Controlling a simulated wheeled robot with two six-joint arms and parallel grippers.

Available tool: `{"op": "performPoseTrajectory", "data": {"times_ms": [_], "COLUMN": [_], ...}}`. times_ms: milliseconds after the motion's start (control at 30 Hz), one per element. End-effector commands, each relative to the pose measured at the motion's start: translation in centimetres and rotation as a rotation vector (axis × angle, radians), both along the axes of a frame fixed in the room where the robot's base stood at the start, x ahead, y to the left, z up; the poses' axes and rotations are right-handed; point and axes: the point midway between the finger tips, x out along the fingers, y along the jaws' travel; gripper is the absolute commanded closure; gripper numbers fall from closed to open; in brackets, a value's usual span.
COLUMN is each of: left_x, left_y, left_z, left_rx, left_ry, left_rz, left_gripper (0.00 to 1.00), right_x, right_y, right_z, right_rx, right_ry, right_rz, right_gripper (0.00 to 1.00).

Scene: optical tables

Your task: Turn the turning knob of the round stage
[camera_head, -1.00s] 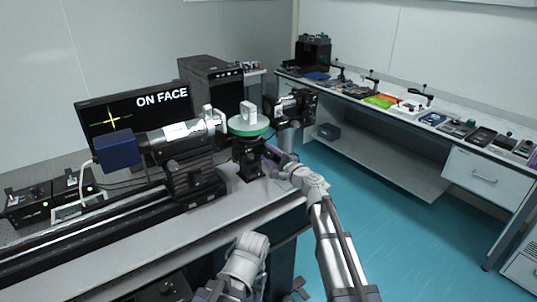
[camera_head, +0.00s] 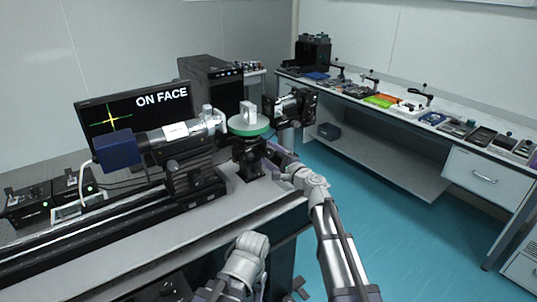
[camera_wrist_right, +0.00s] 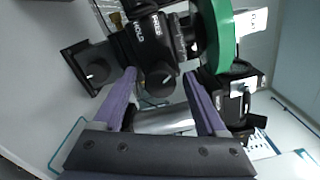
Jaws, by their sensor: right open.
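The round stage (camera_head: 248,126) has a pale top with a green rim and stands on a black mount at the bench's right end. The green rim also shows in the wrist view (camera_wrist_right: 218,35). A black knob (camera_wrist_right: 160,80) with a white mark sits under the stage, between the tips of my right gripper's purple fingers. My left gripper is out of view.
A black camera-like device (camera_head: 292,107) is close behind the stage on the right. A cylinder instrument with a blue end (camera_head: 118,149) lies left of it. A monitor (camera_head: 135,108) reads "ON FACE". A side bench (camera_head: 400,110) holds several small items. Open teal floor lies right.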

Motion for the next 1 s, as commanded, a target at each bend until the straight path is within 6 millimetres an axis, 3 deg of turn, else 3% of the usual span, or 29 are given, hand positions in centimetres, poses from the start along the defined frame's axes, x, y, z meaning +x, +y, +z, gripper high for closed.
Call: {"op": "performPoseTrajectory", "data": {"times_ms": [300,500,833,1000], "left_x": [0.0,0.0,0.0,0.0], "left_y": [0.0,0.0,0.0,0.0], "left_z": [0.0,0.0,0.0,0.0], "left_rx": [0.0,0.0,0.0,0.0], "left_ry": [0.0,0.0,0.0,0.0], "left_rz": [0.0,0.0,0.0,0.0], "left_gripper": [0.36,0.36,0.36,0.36], "right_x": [-4.2,-5.7,-5.9,-9.2], "right_y": [-2.8,-4.1,-3.9,-2.4], "right_z": [0.0,0.0,-0.2,-3.1], "right_rx": [0.0,0.0,-0.017,-0.247], "right_ry": [0.0,0.0,-0.002,-0.018], "right_rz": [-0.002,-0.001,0.008,0.119], "right_gripper": [0.26,0.26,0.26,0.26]}}
